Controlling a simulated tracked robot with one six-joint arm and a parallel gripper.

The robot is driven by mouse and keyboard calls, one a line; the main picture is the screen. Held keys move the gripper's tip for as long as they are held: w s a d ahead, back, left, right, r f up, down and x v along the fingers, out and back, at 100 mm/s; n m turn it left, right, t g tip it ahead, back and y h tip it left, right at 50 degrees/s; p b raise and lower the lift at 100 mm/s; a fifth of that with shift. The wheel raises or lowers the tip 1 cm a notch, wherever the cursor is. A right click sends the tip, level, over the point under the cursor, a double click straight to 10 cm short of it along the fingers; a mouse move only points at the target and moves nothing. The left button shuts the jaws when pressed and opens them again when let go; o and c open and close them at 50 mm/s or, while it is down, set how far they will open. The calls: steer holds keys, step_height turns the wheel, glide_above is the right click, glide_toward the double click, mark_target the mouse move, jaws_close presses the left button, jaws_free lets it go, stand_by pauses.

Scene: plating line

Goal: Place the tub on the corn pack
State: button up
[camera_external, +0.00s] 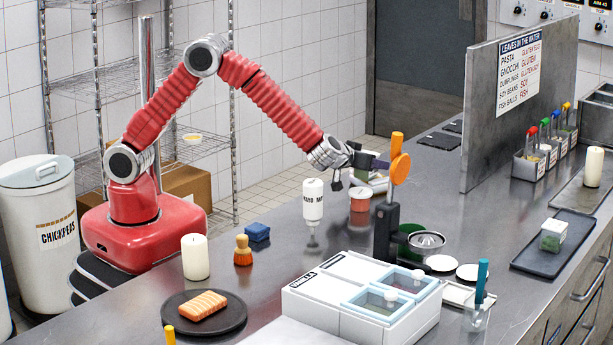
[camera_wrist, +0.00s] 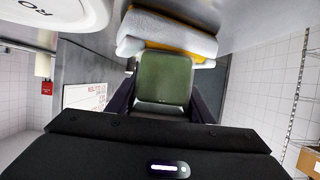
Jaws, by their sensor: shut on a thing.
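My gripper (camera_external: 368,165) is raised above the back part of the steel counter, beside the orange lever. In the wrist view my gripper (camera_wrist: 163,95) is shut on a green, square-faced thing, the likely tub (camera_wrist: 165,77), between its dark fingers. A white and yellow thing (camera_wrist: 165,38) shows beyond the held thing.
A black stand with an orange lever (camera_external: 398,165) is close to my gripper. A white bottle (camera_external: 313,202) and a reddish container (camera_external: 359,204) stand nearby. A white bin with clear lids (camera_external: 350,300) is in front. The dark tray (camera_external: 530,258) has free room around the pack.

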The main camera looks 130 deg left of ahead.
steer(key=o, duration=1.1)
steer(key=shift+o, duration=0.2)
steer(key=shift+d+r, duration=0.3)
steer(key=shift+d, duration=0.15)
steer(key=v, duration=1.1)
